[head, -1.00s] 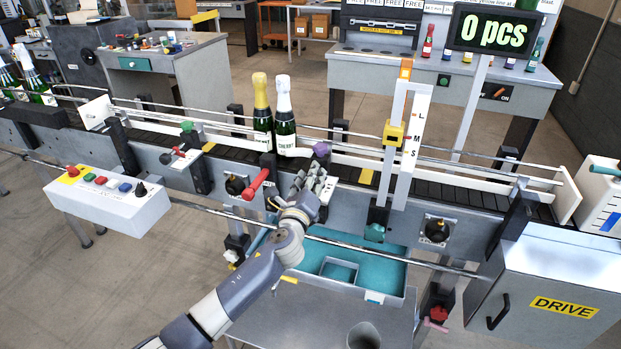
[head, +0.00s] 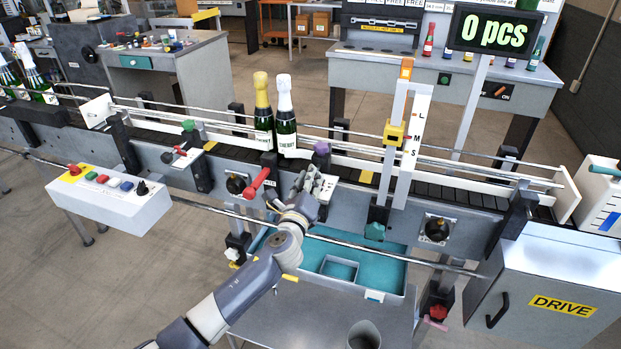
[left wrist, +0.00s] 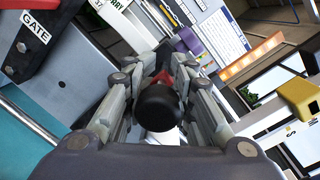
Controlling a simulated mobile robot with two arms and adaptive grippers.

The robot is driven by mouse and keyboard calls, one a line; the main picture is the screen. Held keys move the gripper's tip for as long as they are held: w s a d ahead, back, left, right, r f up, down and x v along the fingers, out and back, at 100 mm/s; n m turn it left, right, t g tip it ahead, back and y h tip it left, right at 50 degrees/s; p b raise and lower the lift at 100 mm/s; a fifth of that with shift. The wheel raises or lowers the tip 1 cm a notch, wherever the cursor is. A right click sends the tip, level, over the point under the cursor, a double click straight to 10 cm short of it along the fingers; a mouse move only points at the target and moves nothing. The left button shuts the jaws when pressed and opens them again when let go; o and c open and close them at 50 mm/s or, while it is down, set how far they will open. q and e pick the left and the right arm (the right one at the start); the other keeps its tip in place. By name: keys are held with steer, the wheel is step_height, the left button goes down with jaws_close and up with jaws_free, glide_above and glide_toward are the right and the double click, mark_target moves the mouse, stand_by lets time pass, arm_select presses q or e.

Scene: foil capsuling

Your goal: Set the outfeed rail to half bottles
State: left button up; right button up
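My left gripper (head: 312,180) is at the front face of the conveyor, just below the two bottles. In the left wrist view its fingers (left wrist: 162,70) stand apart on both sides of a round black knob (left wrist: 158,107). A red part shows behind the knob; contact with the fingers is unclear. In the head view the hand hides this knob. A purple knob (head: 322,148) sits just above the hand; it also shows in the left wrist view (left wrist: 188,42). The white rail (head: 462,172) runs along the conveyor to the right. My right gripper is not in view.
A red lever (head: 257,183) beside a GATE label (left wrist: 35,32) is close left of the hand. A gold-topped bottle (head: 263,125) and a white-topped bottle (head: 286,130) stand on the belt. A yellow block (head: 394,133) stands near M on an L-M-S scale (head: 416,130).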

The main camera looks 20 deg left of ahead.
arm_select(q)
steer(key=shift+o, duration=0.9)
steer(key=shift+w+a+f, duration=0.1)
steer(key=shift+f, duration=0.05)
steer(key=s, duration=1.2)
steer(key=shift+d, duration=0.4)
steer(key=s+a+f+n+g, duration=0.2)
steer(key=s+f+n+g, duration=0.15)
steer(key=f, duration=0.85)
steer(key=s+a+f+n+g, duration=0.1)
steer(key=s+f+n+g, duration=0.2)
steer(key=f, duration=1)
steer(key=s+a+f+n+g, duration=0.25)
steer(key=s+f, duration=0.25)
steer(key=f, duration=0.7)
steer(key=s+f+n+g, duration=0.5)
steer(key=s+f+n, duration=0.3)
steer(key=s+f, duration=1)
steer(key=s+f+n+g, duration=0.1)
steer(key=s+n, duration=0.1)
steer(key=s, duration=0.5)
steer(key=s+d+f+n+g, duration=0.1)
steer(key=s+n, duration=0.1)
steer(key=s, duration=0.5)
steer(key=s+f+n+g+h, duration=0.1)
steer(key=s+f+n, duration=0.1)
steer(key=s, duration=0.5)
steer(key=shift+s+d+n, duration=0.25)
steer(key=shift+s+n, duration=0.15)
